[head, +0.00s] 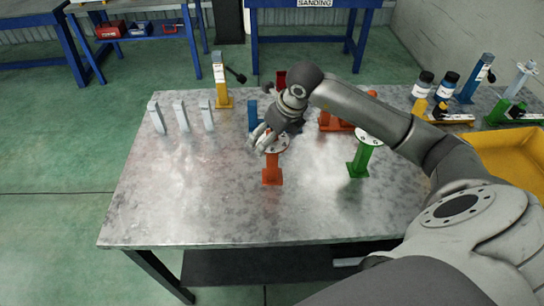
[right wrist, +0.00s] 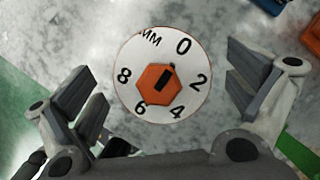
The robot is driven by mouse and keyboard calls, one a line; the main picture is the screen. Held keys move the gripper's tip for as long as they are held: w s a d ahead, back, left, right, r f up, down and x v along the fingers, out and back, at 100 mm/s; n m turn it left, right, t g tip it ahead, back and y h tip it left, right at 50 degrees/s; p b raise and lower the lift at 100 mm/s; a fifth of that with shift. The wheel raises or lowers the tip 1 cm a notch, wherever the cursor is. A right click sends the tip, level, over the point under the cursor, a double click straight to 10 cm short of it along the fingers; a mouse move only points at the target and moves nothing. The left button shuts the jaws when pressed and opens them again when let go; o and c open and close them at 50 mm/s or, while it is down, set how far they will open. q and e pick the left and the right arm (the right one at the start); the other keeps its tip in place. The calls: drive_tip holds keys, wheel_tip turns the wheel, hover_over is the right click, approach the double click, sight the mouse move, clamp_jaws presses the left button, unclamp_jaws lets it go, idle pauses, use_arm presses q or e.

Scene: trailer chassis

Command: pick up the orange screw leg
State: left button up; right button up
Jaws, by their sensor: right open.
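The orange screw leg (head: 272,170) stands upright on the metal table, left of the green leg. Its white round dial, with numbers and an orange hex centre, faces up in the right wrist view (right wrist: 158,84). My right gripper (head: 262,138) is over the top of this leg and partly hides it in the head view. In the right wrist view its two fingers are spread wide, one on each side of the dial, with nothing between them held. I cannot tell how far the fingertips are above the dial. My left gripper is not in view.
The green leg (head: 360,158) stands close on the right. A blue part (head: 253,116) and an orange-red part (head: 330,122) are behind, near my arm. Several pale blocks (head: 181,116) and a yellow leg (head: 221,88) are at left. A yellow bin (head: 510,158) is right. The front table is clear.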

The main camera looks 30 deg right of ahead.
drive_tip(key=shift+s, duration=0.1)
drive_tip(key=c, duration=1.2)
drive_tip(key=shift+r, duration=0.1)
drive_tip(key=c, duration=0.4)
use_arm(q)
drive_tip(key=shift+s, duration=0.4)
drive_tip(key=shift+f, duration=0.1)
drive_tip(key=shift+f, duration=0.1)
use_arm(e)
drive_tip(key=shift+r, duration=0.1)
